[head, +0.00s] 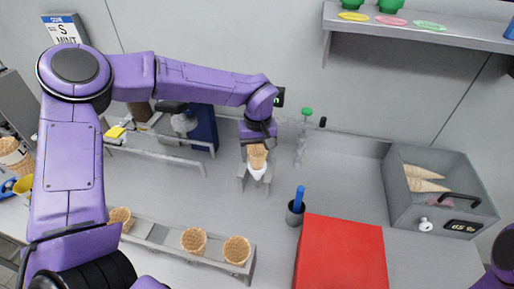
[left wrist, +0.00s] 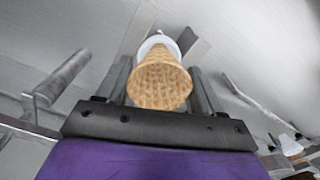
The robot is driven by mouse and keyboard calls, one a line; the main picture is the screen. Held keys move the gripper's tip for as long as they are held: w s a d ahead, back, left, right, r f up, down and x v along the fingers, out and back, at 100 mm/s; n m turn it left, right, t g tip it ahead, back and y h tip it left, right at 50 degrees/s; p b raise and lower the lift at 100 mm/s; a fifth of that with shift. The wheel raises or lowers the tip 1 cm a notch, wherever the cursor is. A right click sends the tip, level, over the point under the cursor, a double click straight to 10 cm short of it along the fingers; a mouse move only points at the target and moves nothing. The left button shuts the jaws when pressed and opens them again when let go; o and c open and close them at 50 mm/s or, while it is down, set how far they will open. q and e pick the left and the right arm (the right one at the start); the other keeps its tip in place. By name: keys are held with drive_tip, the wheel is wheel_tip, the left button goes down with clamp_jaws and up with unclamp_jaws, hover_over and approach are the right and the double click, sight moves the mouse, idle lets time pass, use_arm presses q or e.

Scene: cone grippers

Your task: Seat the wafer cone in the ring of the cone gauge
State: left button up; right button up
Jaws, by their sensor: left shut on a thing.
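My left gripper (head: 254,174) points down over the middle of the counter, shut on a tan wafer cone (head: 257,154). The cone's wide mouth faces up, and it also shows between the fingers in the left wrist view (left wrist: 160,84). A white round piece (head: 257,173) surrounds or lies just behind the cone's lower part; it shows beyond the cone in the left wrist view (left wrist: 154,42). I cannot tell whether this is the gauge's ring or a sleeve, nor whether the cone touches it. The cone's tip is hidden. My right gripper is out of view.
A metal rack (head: 165,236) with several cones stands in front. A red box (head: 340,255) and a dark cup (head: 295,214) with a blue handle stand to the right. A clear stand (head: 301,145) with a green top is close behind right. A grey case (head: 440,205) holds pale cones.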

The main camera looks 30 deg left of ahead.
use_arm(q)
drive_tip(key=shift+f, duration=0.45)
drive_tip(key=o, duration=0.8)
wheel_tip(320, 180, up, 11)
drive_tip(key=shift+f+b, duration=0.2)
drive_tip(key=shift+b, duration=0.4)
drive_tip(key=shift+f, duration=0.1)
